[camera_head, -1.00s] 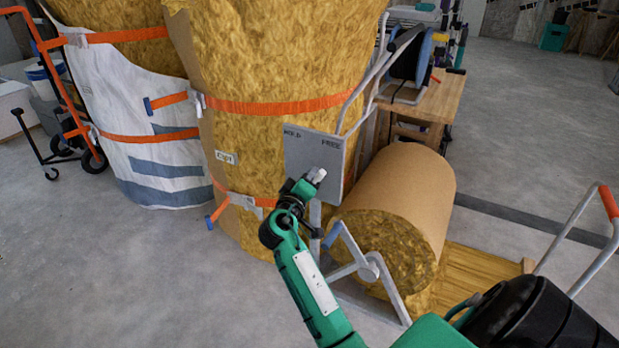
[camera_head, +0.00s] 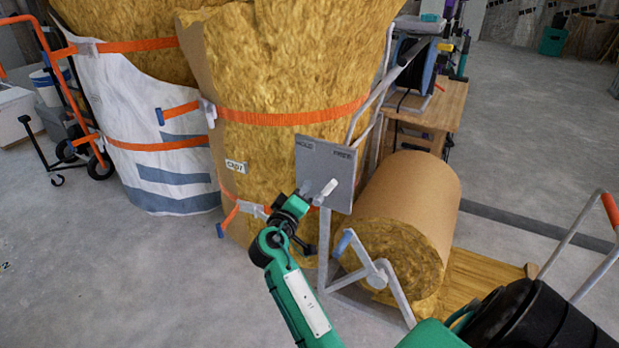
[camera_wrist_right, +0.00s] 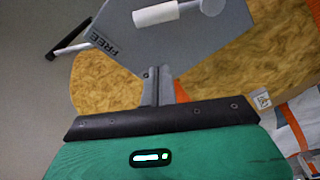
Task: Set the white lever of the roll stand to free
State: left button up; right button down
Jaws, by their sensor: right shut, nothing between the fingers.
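The grey plate (camera_head: 322,165) of the roll stand carries the words HOLD at its upper left and FREE at its upper right. The white lever (camera_head: 328,188) sits low on the plate and slants up toward the FREE side. In the right wrist view the white lever (camera_wrist_right: 155,14) also points toward the FREE side, away from its round grey pivot. My right gripper (camera_head: 305,190) is shut and empty, just left of the lever in the head view. In the right wrist view its fingers (camera_wrist_right: 157,85) show in front of the plate, with the lever beyond them. My left gripper is out of view.
The brown roll (camera_head: 415,195) lies on the stand right of the plate, with a grey crank frame (camera_head: 372,270) at its front. Large strapped insulation rolls (camera_head: 270,80) stand behind. An orange hand truck (camera_head: 75,95) is far left.

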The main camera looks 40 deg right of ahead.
jog(key=shift+v, duration=1.75)
jog(key=shift+a, duration=0.1)
